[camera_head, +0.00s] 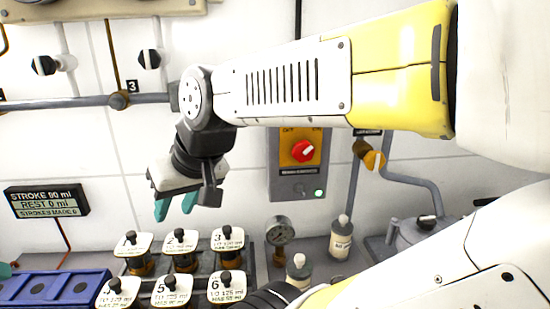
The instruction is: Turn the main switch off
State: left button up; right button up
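The main switch is a red rotary knob (303,151) on a yellow plate marked OFF at left and ON at right, on a grey wall box. Its pale mark points up and right, towards ON. A green lamp (319,193) glows on the box below it. My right gripper (176,207) hangs left of the box, apart from it, with its teal fingers spread and nothing seen between them. My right arm passes in front of the wall above the switch. A small teal piece (5,270) at the left edge looks like my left gripper's tip; the rest is out of frame.
Below my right gripper stand several numbered, black-knobbed units (178,241). A gauge (278,231), two bottles (341,238) and a yellow-handled valve (371,156) are near the box. A stroke display (46,201) and a blue rack (55,288) are at left.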

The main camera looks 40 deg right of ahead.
aim_at(302, 151)
jog(key=z, duration=1.75)
jog(key=k+l+z, duration=0.4)
jog(key=k+l, duration=0.05)
jog(key=k, duration=0.1)
